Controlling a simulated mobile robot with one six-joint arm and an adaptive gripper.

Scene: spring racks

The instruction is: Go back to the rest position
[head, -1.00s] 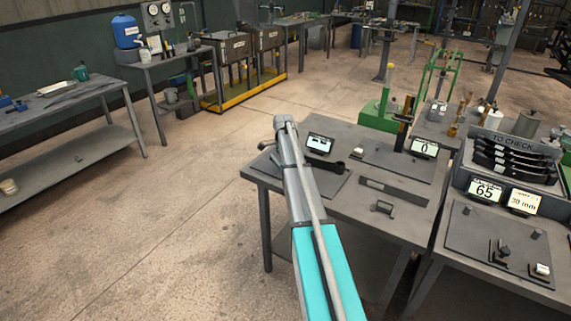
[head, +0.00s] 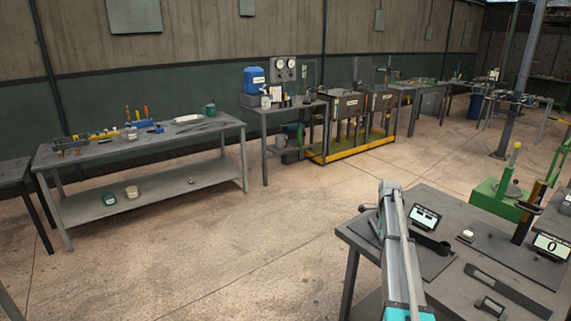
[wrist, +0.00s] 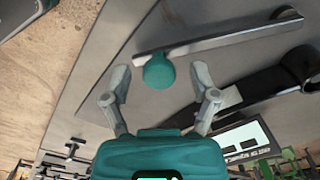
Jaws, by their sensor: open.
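My gripper (wrist: 160,95) is open and empty in the wrist view, its two fingers well apart. A round teal knob (wrist: 158,72) shows just beyond and between the fingertips, by the end of a flat grey metal bar (wrist: 225,36). I cannot tell whether a finger touches the knob. In the head view my arm reaches over the near left part of the grey bench (head: 470,215); the gripper itself is hidden there.
A small display (head: 425,217) and a black part (head: 432,243) lie on the bench right of my arm. A green stand (head: 500,197) is farther right. A long workbench (head: 150,152) stands at left against the wall. The floor (head: 230,240) between is clear.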

